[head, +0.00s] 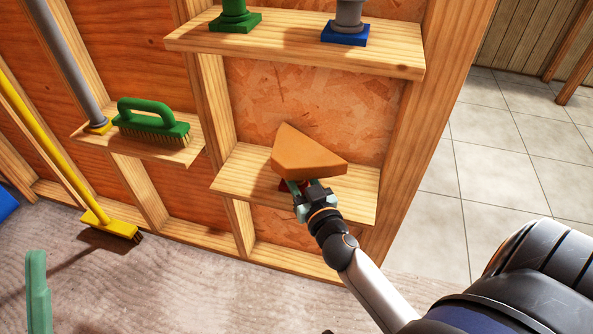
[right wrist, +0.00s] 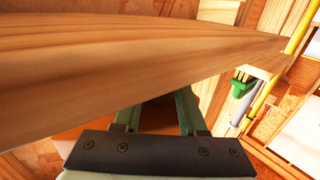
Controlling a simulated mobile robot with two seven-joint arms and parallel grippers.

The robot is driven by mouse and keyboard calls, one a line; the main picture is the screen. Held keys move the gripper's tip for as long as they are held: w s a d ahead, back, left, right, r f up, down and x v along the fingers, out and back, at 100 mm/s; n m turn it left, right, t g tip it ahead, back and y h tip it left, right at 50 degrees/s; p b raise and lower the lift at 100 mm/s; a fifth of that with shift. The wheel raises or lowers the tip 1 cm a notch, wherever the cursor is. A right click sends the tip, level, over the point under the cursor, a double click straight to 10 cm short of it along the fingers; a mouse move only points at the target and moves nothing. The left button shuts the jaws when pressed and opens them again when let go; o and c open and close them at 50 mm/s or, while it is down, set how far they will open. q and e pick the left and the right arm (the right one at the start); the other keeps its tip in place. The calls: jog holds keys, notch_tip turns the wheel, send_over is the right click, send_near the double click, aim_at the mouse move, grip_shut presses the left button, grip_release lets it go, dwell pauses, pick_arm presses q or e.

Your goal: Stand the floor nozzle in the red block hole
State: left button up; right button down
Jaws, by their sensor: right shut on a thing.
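The floor nozzle is an orange wedge (head: 305,155) over the lower right shelf in the head view. My right gripper (head: 308,188) reaches in from the lower right and is shut on its near underside. A small patch of the red block (head: 283,185) shows on that shelf under the nozzle; its hole is hidden. I cannot tell whether the nozzle's lower end is in the hole. In the right wrist view, the gripper's green fingers (right wrist: 158,112) are partly covered by the shelf plank. One green finger of my left gripper (head: 37,285) shows at the lower left; its opening is unclear.
The wooden lower shelf (head: 240,180) has free room on both sides. Above it, the upper shelf (head: 390,55) holds a green block (head: 235,22) and a blue block (head: 345,33) with tubes. A yellow broom (head: 50,150) leans there.

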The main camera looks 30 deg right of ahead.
dwell(0.4)
pick_arm(q)
jog(key=shift+f, duration=0.1)
pick_arm(e)
jog(key=shift+c, duration=1.9)
grip_release()
jog(key=shift+f, duration=0.1)
